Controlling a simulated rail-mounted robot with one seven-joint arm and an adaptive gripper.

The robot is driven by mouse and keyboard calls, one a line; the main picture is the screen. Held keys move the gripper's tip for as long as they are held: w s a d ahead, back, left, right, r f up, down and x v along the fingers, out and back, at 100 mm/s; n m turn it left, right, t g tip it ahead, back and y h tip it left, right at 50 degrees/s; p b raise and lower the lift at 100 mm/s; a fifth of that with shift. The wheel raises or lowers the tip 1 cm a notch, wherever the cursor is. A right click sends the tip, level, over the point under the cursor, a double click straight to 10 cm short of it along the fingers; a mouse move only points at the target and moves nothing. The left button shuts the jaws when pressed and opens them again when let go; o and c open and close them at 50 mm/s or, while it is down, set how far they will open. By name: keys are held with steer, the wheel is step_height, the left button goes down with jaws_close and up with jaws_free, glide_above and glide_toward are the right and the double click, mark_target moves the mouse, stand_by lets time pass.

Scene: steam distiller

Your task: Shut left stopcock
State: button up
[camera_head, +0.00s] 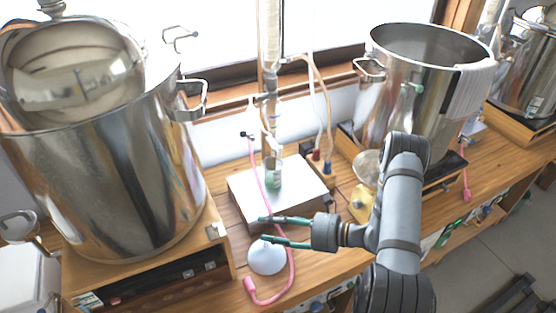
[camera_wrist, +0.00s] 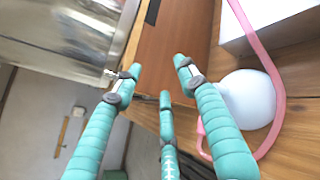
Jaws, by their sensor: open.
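My gripper (camera_head: 264,229) has slim teal fingers and points left in the head view, in front of the white box. In the wrist view its fingers (camera_wrist: 158,75) are spread with nothing between them. A large steel pot (camera_head: 110,175) stands left of it; its wall (camera_wrist: 50,45) fills the upper left of the wrist view. A small metal fitting (camera_head: 214,231) shows at the right corner below this pot, left of and apart from my fingertips. A small metal part (camera_wrist: 110,73) also shows beside the left finger in the wrist view. I cannot tell whether either is the left stopcock.
A white rounded object (camera_head: 267,257) lies under my fingers, with a pink hose (camera_head: 291,262) curving around it. A white box (camera_head: 255,190) stands behind. A second steel pot (camera_head: 400,95) stands at the right. The wooden bench's front edge is close below my gripper.

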steer(key=w+d+r+m+t+h, duration=0.2)
steer(key=w+d+r+m+t, duration=0.15)
steer(key=w+t, duration=0.45)
steer(key=t+h, duration=0.1)
steer(key=t, duration=0.1)
glide_toward(280, 153)
steer(key=shift+m, duration=0.25)
steer(key=p+x, duration=0.3)
steer(key=x, duration=0.5)
steer(key=shift+r+p, duration=0.2)
steer(key=shift+p, duration=0.1)
steer(key=shift+w+a+f, duration=0.1)
steer(key=shift+w+a, duration=0.3)
steer(key=shift+w, duration=0.05)
steer(key=c, duration=0.3)
jaws_close()
